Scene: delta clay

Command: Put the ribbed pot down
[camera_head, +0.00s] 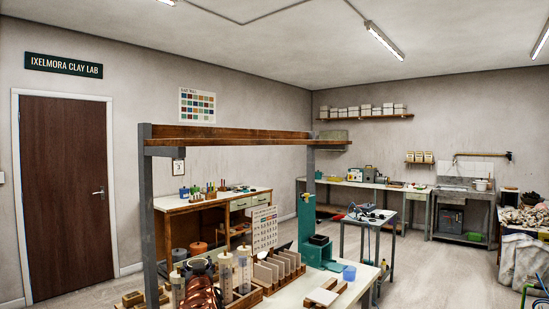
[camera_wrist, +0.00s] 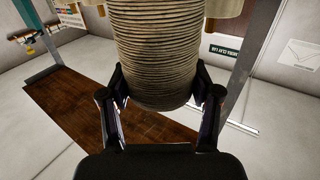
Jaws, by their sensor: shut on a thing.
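The ribbed pot (camera_wrist: 158,45) is a tan, closely ridged cylinder with a dark end, at the top middle of the wrist view. My gripper (camera_wrist: 160,82) is shut on it, with one black finger on each side. The pot's other end is cut off by the picture's edge. A brown wooden board (camera_wrist: 75,110) shows behind and below the pot in the wrist view. I cannot tell whether the pot touches any surface.
In the head view, a wooden overhead shelf (camera_head: 225,135) on grey posts spans a crowded bench. A small table (camera_head: 368,222) is behind. Open floor lies left.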

